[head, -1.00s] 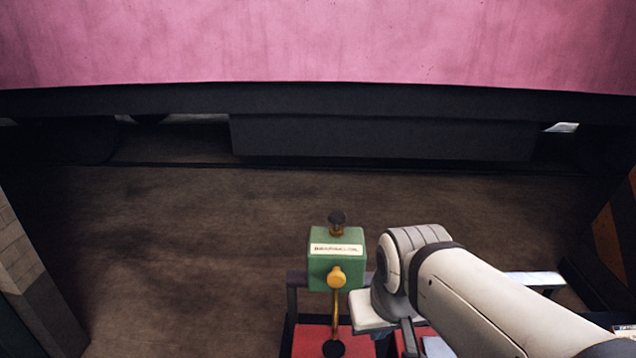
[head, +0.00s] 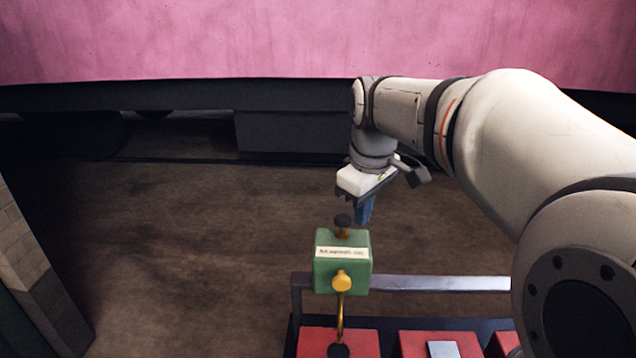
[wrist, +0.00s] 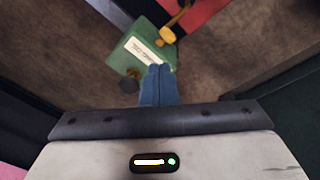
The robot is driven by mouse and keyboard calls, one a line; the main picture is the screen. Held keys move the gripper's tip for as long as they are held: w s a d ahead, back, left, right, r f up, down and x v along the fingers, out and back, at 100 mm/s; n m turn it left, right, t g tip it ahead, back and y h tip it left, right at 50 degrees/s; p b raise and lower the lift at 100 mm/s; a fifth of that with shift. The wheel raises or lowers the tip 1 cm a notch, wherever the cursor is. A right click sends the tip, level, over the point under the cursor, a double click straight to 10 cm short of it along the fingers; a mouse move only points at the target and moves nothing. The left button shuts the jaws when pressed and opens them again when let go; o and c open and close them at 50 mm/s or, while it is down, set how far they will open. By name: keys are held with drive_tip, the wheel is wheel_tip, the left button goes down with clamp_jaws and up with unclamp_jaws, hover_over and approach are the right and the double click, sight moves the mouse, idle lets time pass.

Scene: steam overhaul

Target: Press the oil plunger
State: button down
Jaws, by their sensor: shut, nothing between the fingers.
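The oil dispenser is a green box (head: 342,265) with a white label, a brass spout and a dark round plunger knob (head: 343,220) on top. My gripper (head: 364,212), with blue fingers, is shut and empty. In the head view it points down just behind and to the right of the knob, and seems a little above it. In the wrist view the blue fingers (wrist: 158,85) partly overlap the green box (wrist: 140,52), and the dark knob (wrist: 129,85) shows left of them. I see no contact with the knob.
The box stands at a cart with a metal rail (head: 440,283) and red trays (head: 310,341). A dark round piece (head: 338,351) lies below the spout. A pink-sided vehicle (head: 200,40) spans the back. Brown floor (head: 190,220) is open to the left.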

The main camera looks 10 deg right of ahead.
sight(344, 218)
drive_tip(key=w+r+n, duration=0.2)
drive_tip(key=w+n, duration=0.2)
drive_tip(key=w, duration=0.3)
drive_tip(key=w+r+n+g, duration=0.1)
drive_tip(key=w+n, duration=0.3)
drive_tip(key=w, duration=0.4)
drive_tip(key=shift+r+g+p, duration=0.3)
drive_tip(key=shift+r+p, duration=0.1)
drive_tip(key=shift+r, duration=0.4)
wheel_tip(344, 218, down, 14)
drive_tip(key=shift+r+p, duration=0.1)
drive_tip(key=shift+p, duration=0.7)
drive_tip(key=shift+s+f+b, duration=0.15)
drive_tip(key=shift+f+b, duration=0.75)
drive_tip(key=shift+f, duration=0.75)
